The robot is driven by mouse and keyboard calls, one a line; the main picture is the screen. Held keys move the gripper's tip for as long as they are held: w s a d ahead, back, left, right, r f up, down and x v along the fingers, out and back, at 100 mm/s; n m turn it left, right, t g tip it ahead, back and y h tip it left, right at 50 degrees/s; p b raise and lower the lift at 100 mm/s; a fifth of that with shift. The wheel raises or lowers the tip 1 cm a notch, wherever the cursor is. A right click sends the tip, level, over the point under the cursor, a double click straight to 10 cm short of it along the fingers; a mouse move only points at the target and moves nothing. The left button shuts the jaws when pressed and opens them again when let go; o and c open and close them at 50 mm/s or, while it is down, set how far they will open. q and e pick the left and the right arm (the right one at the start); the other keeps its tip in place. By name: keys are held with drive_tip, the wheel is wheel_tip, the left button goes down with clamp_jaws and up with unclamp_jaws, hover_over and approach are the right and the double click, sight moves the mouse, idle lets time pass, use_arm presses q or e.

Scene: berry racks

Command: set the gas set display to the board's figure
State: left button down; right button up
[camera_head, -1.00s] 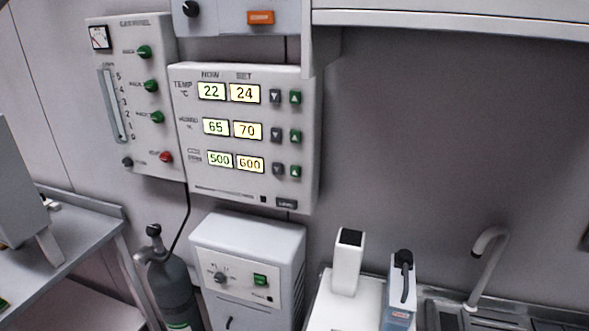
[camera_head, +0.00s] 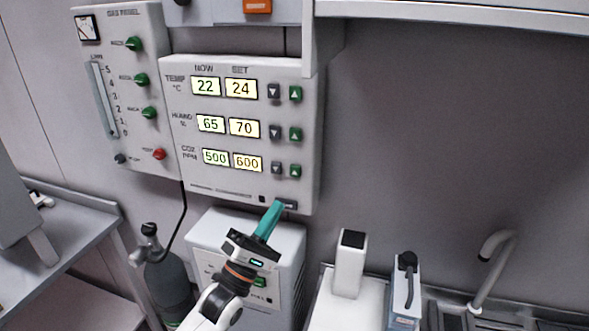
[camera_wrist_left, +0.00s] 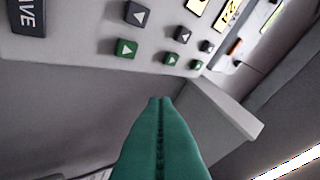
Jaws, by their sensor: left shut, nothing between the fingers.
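The wall control panel (camera_head: 240,130) has NOW and SET columns. The CO2 row reads 500 now, and its set display (camera_head: 247,162) reads 600. Temperature reads 22 and 24, humidity 65 and 70. Each row has a grey down button and a green up button; the CO2 row's are a down button (camera_head: 275,168) and an up button (camera_head: 295,170). My left gripper (camera_head: 277,206), with teal fingers, is shut and empty at the panel's lower edge, below the CO2 buttons. In the left wrist view its fingers (camera_wrist_left: 160,130) point toward the panel buttons. My right gripper is not in view. No board shows.
A gas panel (camera_head: 125,85) with green knobs hangs at left. Below are a gas cylinder (camera_head: 170,285) and a pale cabinet (camera_head: 205,235), partly behind my arm. A white box (camera_head: 349,265) and a sink tap (camera_head: 490,265) stand at right. An overhead shelf (camera_head: 450,12) juts out above.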

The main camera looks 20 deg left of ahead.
sight(295, 171)
use_arm(q)
drive_tip(key=shift+s+r+h, duration=0.25)
drive_tip(key=shift+r+h, duration=0.05)
drive_tip(key=shift+r, duration=0.45)
drive_tip(key=w+b, duration=0.3)
drive_tip(key=w, duration=0.6)
drive_tip(key=shift+d+b, duration=0.2)
drive_tip(key=shift+b, duration=0.2)
idle(1.4)
drive_tip(key=shift+w, duration=0.35)
